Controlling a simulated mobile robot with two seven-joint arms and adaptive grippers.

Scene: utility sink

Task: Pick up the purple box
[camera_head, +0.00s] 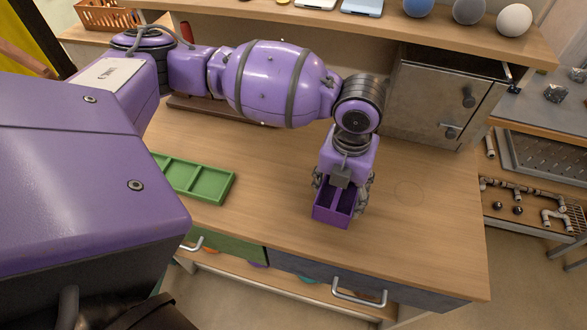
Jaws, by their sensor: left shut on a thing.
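The purple box (331,217) is a small open-topped box with a divider inside, over the middle of the wooden worktop. My left gripper (340,197) comes down from above and is shut on the box, with its fingers at the box's sides. The gripper hides the back part of the box. I cannot tell whether the box's underside touches the worktop. My right gripper is not in view.
A green divided tray (203,183) lies on the worktop (420,230) to the left. A metal cabinet (440,95) stands at the back right. A shelf (340,32) with balls runs along the back. The worktop right of the box is clear.

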